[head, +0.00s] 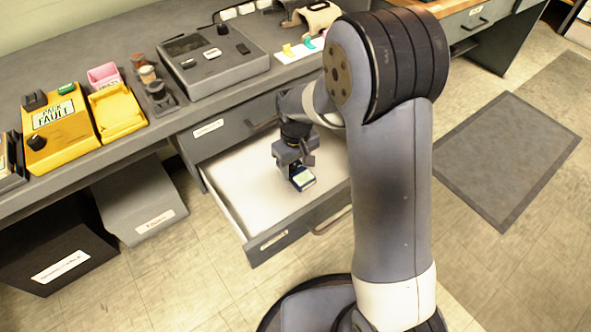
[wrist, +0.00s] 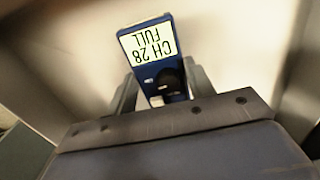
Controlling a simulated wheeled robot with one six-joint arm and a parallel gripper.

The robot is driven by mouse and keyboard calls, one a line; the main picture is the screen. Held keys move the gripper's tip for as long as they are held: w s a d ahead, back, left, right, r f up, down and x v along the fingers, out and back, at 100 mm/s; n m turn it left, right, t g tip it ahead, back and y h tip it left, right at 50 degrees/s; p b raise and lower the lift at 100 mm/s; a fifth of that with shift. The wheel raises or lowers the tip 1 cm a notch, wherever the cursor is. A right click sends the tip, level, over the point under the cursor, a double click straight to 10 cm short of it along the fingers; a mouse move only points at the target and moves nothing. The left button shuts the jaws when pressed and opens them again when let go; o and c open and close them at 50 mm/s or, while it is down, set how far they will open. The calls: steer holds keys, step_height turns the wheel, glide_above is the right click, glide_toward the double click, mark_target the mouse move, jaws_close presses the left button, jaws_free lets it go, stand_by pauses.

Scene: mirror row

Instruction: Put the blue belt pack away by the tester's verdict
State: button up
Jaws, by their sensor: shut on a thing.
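The blue belt pack (head: 302,179) is between the fingers of my gripper (head: 297,165), which is shut on it. In the wrist view, the blue belt pack (wrist: 165,93) shows a pale label reading "CH 28 FULL", upside down, and the fingers of my gripper (wrist: 160,92) sit on both sides of it. In the head view, my gripper holds the pack over the inside of an open drawer (head: 245,195). I cannot tell whether the pack touches the drawer floor. The yellow tester (head: 60,128) stands on the counter at the left, with a sign reading "FAULT" in its lower line.
A shut drawer (head: 225,128) is above the open one. A grey bin (head: 140,205) and a black bin (head: 60,255), both labelled, stand under the counter. A yellow tray (head: 118,110) and a grey console (head: 212,62) are on top. A dark mat (head: 507,160) lies on the floor at right.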

steer(key=shift+f, duration=0.7)
steer(key=shift+f+b, duration=0.35)
steer(key=shift+f, duration=0.2)
steer(key=shift+f, duration=0.1)
steer(key=o, duration=1.1)
steer(key=shift+o, duration=0.2)
